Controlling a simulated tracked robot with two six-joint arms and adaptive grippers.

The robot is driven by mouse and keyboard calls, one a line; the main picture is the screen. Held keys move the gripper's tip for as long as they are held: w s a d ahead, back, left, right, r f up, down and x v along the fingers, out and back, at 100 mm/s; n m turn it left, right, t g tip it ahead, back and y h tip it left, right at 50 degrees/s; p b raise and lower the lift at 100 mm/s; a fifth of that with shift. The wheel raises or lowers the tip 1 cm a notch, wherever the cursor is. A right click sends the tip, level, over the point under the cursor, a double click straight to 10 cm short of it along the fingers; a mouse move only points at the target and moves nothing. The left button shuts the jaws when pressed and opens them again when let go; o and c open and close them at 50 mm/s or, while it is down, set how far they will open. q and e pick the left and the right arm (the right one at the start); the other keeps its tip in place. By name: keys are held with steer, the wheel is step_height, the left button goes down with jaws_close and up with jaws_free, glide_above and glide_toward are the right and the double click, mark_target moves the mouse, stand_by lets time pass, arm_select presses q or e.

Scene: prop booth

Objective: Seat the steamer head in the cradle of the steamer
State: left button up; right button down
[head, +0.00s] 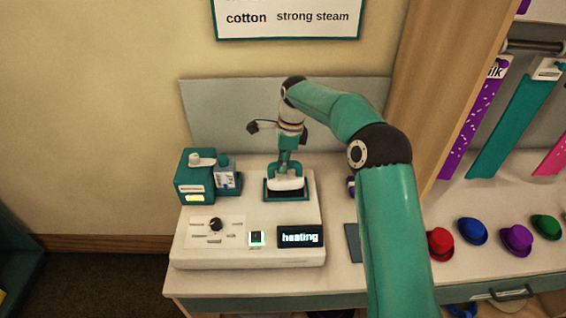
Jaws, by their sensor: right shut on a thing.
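The steamer (205,255) is a cream console on the table, with a lit display (300,237) reading "heating". The cradle (269,198) is a dark teal-edged recess on its raised back right part. The steamer head (288,184), white with a teal grip, is at the cradle, over or in it; I cannot tell whether it rests fully down. My right gripper (286,163) points down from above and is shut on the steamer head. Its fingertips are partly hidden against the teal grip. My left gripper is not in view.
A black dial (215,224) and a green-lit switch (256,238) are on the steamer's front. A teal box (195,186) and a small bottle (225,172) stand at its back left. Several small hats, including a red one (440,244), lie right of my right arm.

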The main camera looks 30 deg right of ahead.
steer(key=shift+f, duration=0.15)
steer(key=shift+f+b, duration=0.5)
steer(key=shift+f, duration=0.2)
steer(key=shift+f, duration=0.3)
steer(key=shift+f+b, duration=0.3)
stand_by(0.5)
steer(key=c, duration=1)
jaws_free()
